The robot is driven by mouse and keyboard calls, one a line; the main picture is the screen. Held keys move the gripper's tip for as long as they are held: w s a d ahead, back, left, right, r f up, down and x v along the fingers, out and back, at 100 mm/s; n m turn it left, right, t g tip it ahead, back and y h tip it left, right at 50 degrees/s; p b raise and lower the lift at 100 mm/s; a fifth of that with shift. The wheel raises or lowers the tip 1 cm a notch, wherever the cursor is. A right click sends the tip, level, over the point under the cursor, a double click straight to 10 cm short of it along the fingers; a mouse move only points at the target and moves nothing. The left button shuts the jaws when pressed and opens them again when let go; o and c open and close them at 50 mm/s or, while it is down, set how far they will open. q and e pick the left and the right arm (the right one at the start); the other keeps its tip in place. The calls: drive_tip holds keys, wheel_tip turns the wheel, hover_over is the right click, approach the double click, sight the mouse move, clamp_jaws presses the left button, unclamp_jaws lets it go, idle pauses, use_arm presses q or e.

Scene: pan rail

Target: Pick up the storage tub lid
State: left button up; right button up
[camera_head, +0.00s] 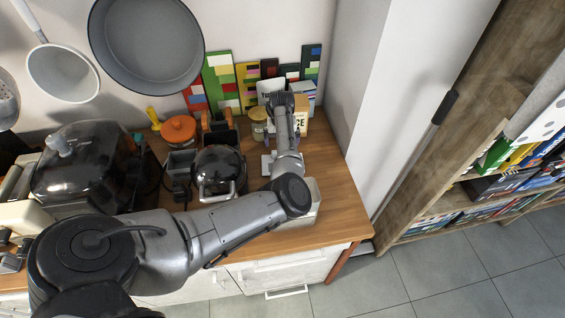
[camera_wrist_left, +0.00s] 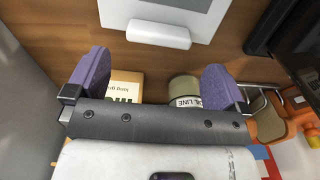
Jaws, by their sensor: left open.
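In the left wrist view, a pale lid-like panel with a white rim and a raised white handle (camera_wrist_left: 158,34) lies on the wooden counter at the top edge, partly cut off. I take it for the storage tub lid. In the head view my forearm hides most of that area; a small pale piece (camera_head: 267,163) shows beside it. My left gripper (camera_wrist_left: 155,78) is open, its two purple fingers apart with nothing held. It is apart from the panel. In the head view the left gripper (camera_head: 283,101) is over the back of the counter, by a jar and a box.
A jar (camera_head: 258,124) and a tan box (camera_head: 301,113) stand close to the gripper. A black kettle (camera_head: 218,171), an orange-lidded pot (camera_head: 179,130) and a large dark cooker (camera_head: 83,165) crowd the left. A pale container (camera_head: 312,207) sits partly under my arm. Pans hang above.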

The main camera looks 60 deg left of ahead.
use_arm(q)
drive_tip(key=shift+d+f+p, duration=0.1)
drive_tip(key=shift+f+p, duration=0.2)
drive_tip(key=shift+f, duration=3.15)
drive_tip(key=shift+c, duration=0.4)
drive_tip(key=c, duration=0.7)
drive_tip(key=shift+r, duration=0.1)
wheel_tip(320, 180, up, 18)
drive_tip(key=shift+f+b, duration=0.1)
drive_tip(key=shift+b, duration=0.2)
